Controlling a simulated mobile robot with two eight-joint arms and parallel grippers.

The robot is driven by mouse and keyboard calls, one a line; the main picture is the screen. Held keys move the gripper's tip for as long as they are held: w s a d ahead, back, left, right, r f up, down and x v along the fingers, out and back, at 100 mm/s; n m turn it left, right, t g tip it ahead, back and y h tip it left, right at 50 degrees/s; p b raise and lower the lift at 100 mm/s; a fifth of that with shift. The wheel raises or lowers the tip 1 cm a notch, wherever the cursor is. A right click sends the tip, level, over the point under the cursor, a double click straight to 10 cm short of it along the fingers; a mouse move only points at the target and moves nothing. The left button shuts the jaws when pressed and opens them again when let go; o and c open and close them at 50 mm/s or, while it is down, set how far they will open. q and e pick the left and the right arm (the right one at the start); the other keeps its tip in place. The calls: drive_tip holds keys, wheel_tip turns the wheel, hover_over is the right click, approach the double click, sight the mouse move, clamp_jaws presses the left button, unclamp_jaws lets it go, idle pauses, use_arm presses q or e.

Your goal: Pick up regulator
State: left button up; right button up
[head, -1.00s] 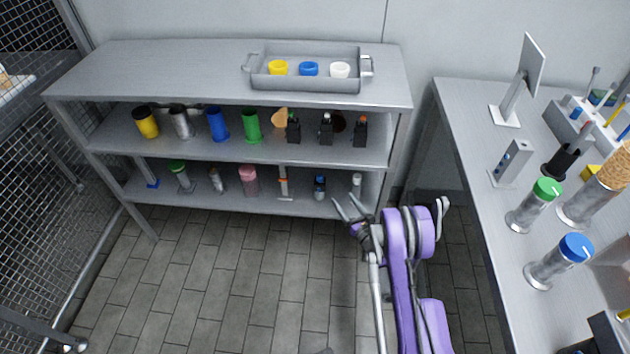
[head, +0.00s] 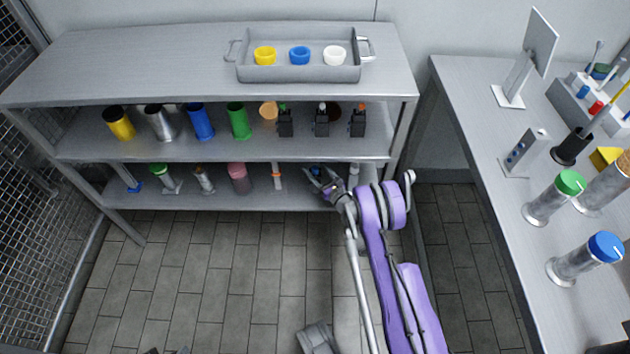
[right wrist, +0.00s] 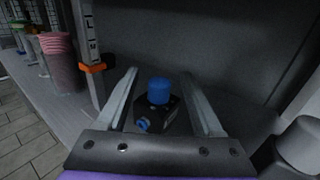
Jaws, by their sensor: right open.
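The regulator, a small dark body with a blue knob, stands on the lower shelf and shows in the right wrist view (right wrist: 158,92). In the head view its blue top (head: 316,171) is small and partly covered by my right gripper (head: 323,181). In the right wrist view my right gripper (right wrist: 160,76) is open, with one finger on each side of the regulator. The regulator appears between the fingers, and I see no grip on it. My left gripper is not clearly in view.
On the lower shelf (head: 215,201), a post with an orange clamp (right wrist: 93,67) and a pink container (right wrist: 62,60) stand left of the regulator. The middle shelf (head: 205,150) is above, holding several cylinders. A workbench (head: 470,120) stands to the right; the floor in front is clear.

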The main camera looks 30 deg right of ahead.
drive_tip(key=w, duration=0.3)
drive_tip(key=shift+w+a+f, duration=0.1)
drive_tip(key=shift+w+f, duration=0.05)
drive_tip(key=shift+w, duration=0.25)
clamp_jaws()
idle(1.1)
